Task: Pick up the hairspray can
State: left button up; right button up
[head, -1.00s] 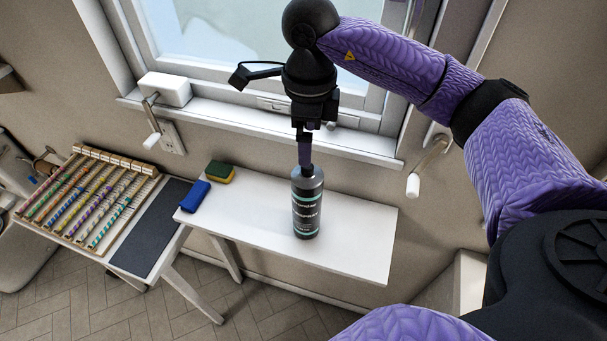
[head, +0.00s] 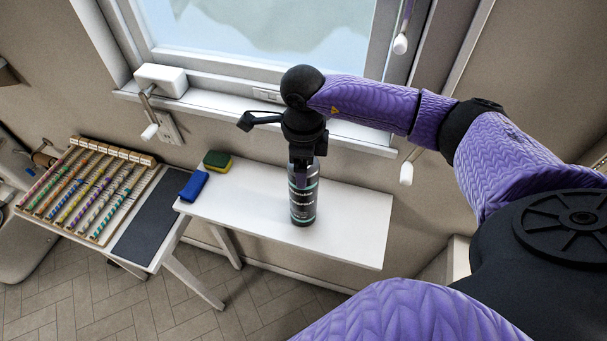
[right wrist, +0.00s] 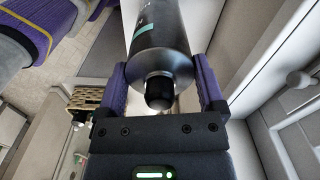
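The hairspray can (head: 304,205) is a dark cylinder with teal bands and pale lettering. It stands upright on the white table. My right gripper (head: 303,177) comes down over the can's top from above. In the right wrist view, my right gripper's purple fingers (right wrist: 160,78) are spread on either side of the can (right wrist: 160,48), with its black cap pointing toward the palm. Thin gaps seem to show between fingers and can, so the gripper looks open around it. My left gripper is not in view.
A rack of striped rods (head: 85,190) sits on a stand further left. The window and its sill (head: 220,105) are close behind.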

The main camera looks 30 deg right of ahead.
grip_shut()
jog(key=shift+r, duration=0.1)
